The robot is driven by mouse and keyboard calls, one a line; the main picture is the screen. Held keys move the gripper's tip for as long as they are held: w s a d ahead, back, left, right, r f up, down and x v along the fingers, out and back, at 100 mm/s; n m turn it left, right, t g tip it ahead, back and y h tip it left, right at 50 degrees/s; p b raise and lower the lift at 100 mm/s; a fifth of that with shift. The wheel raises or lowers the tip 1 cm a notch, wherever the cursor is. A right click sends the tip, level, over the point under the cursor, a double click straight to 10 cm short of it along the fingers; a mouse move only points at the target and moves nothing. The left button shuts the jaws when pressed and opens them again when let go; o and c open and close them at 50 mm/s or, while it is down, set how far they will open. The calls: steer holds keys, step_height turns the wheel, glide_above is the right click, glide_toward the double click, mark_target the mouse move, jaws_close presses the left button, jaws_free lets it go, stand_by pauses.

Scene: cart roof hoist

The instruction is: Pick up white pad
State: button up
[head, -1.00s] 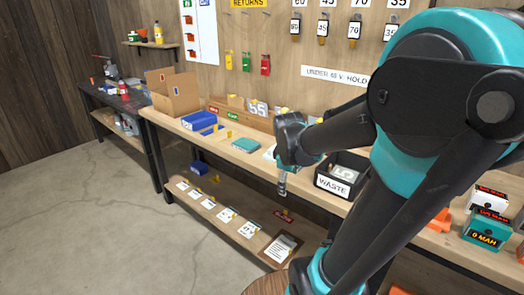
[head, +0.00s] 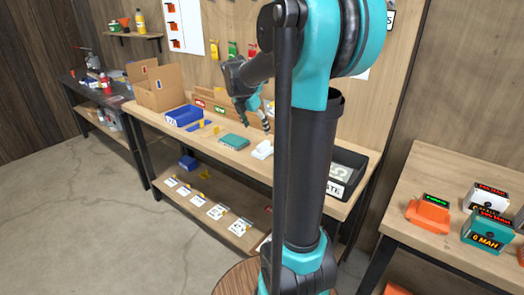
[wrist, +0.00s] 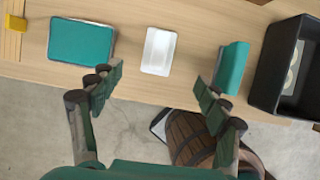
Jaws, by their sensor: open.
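The white pad (wrist: 158,51) lies flat on the wooden bench (wrist: 190,85), near its front edge. In the head view the white pad (head: 262,150) shows just left of my arm. A teal pad (wrist: 82,40) lies to its left, and a teal block (wrist: 232,67) stands to its right in the wrist view. My gripper (wrist: 160,92) is open and empty, with its fingers spread to either side of the pad's line in the wrist view and apart from it. In the head view my gripper (head: 267,126) hangs over the bench, pointing down.
A blue bin (head: 184,116) and a cardboard box (head: 158,88) are farther left on the bench. A round wooden top (head: 238,280) is near my base. A side table (head: 430,185) holds battery-like blocks.

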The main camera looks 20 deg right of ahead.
mark_target(263, 144)
steer(key=x, duration=1.2)
steer(key=shift+f, duration=0.25)
steer(key=shift+c, duration=0.6)
steer(key=c, duration=1.2)
steer(key=shift+c, duration=0.2)
step_height(263, 144, up, 20)
